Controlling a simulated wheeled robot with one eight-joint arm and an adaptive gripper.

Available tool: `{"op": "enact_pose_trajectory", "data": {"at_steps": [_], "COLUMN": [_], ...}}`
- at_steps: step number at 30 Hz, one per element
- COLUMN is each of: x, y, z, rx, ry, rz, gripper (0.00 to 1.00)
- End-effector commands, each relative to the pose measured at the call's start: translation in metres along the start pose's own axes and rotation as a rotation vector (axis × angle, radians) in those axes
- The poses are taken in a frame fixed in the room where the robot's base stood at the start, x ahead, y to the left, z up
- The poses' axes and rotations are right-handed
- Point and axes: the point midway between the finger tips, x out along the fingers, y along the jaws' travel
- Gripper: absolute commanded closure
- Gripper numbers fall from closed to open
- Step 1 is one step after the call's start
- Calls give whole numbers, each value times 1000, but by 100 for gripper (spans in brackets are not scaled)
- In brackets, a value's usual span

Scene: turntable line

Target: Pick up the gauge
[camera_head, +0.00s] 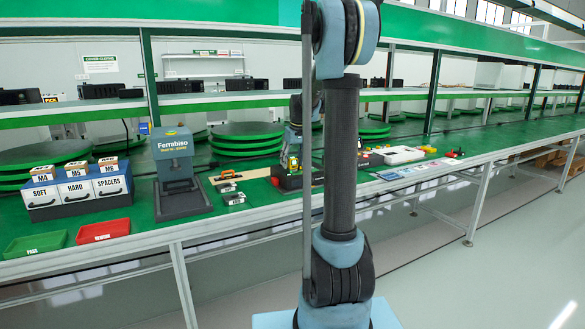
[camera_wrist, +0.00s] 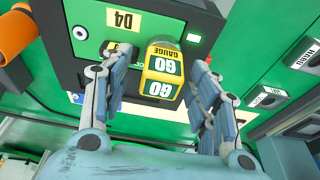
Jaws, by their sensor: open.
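My gripper (camera_wrist: 163,62) is open, with one finger to the left of the gauge and one to the right. Gaps show between the gauge and both fingers. In the head view the gauge (camera_head: 293,163) is a small yellow patch below my gripper (camera_head: 291,150), partly hidden by my arm.
In the head view, a grey Ferrabiso press (camera_head: 175,165), labelled bins (camera_head: 80,190), and red (camera_head: 103,231) and green (camera_head: 36,244) trays stand left on the green bench. White trays (camera_head: 400,155) lie to the right. An orange cylinder (camera_wrist: 14,32) is at upper left in the wrist view.

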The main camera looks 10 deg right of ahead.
Motion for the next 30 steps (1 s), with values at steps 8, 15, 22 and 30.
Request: {"op": "enact_pose_trajectory", "data": {"at_steps": [8, 15, 22, 30], "x": [2, 2, 2, -20], "y": [0, 0, 0, 0], "z": [0, 0, 0, -6], "rx": [0, 0, 0, 0], "ry": [0, 0, 0, 0], "rz": [0, 0, 0, 0], "gripper": [47, 100, 100, 100]}}
